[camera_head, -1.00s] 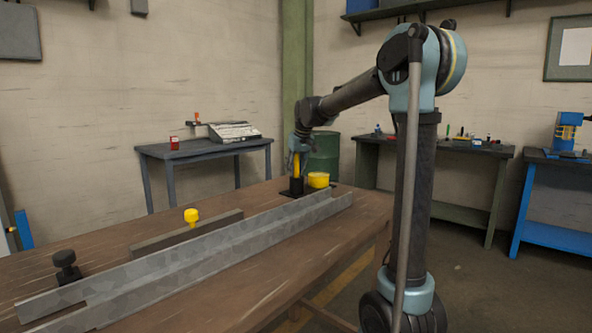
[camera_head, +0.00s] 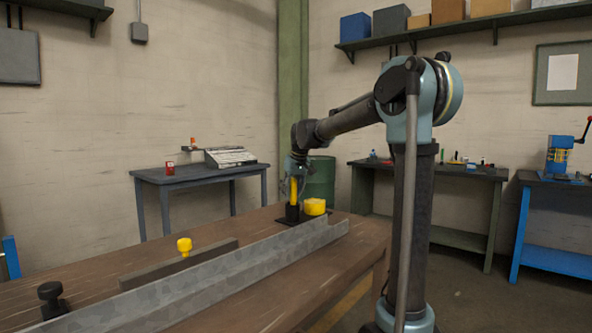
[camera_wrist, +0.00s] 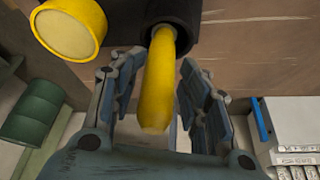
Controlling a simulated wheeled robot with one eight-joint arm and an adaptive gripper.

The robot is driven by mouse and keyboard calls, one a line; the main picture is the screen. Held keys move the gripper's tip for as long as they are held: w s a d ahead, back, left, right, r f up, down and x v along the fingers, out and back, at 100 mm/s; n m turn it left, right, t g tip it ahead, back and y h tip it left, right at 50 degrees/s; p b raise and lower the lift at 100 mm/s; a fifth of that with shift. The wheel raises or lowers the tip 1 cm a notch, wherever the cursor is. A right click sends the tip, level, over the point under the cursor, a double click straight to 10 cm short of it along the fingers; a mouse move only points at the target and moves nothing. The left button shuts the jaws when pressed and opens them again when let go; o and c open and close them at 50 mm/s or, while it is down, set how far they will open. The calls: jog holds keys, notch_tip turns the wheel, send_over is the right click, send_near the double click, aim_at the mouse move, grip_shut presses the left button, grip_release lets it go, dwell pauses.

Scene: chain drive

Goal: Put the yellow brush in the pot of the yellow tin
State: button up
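The yellow brush (camera_head: 293,189) stands upright with its lower end inside a black pot (camera_head: 292,212) on the bench. Its yellow handle (camera_wrist: 158,85) points toward the wrist camera, and the pot (camera_wrist: 180,18) shows at the top there. The yellow tin (camera_head: 315,206) stands right beside the pot; it also shows in the wrist view (camera_wrist: 68,30). My gripper (camera_head: 297,172) is over the handle's upper end. In the wrist view its fingers (camera_wrist: 155,90) are spread on both sides of the handle, with gaps visible. The brush's lower end is hidden in the pot.
The brown bench (camera_head: 330,264) carries a long grey metal rail (camera_head: 230,272), a dark bar with a yellow knob (camera_head: 184,246) and a black knob (camera_head: 50,298). A green drum (camera_head: 321,181) stands behind the bench. The space above the pot and tin looks clear apart from my arm.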

jog(key=v, duration=1.6)
jog(key=shift+a, duration=0.35)
jog(key=shift+w+r, duration=0.1)
jog(key=shift+w, duration=0.05)
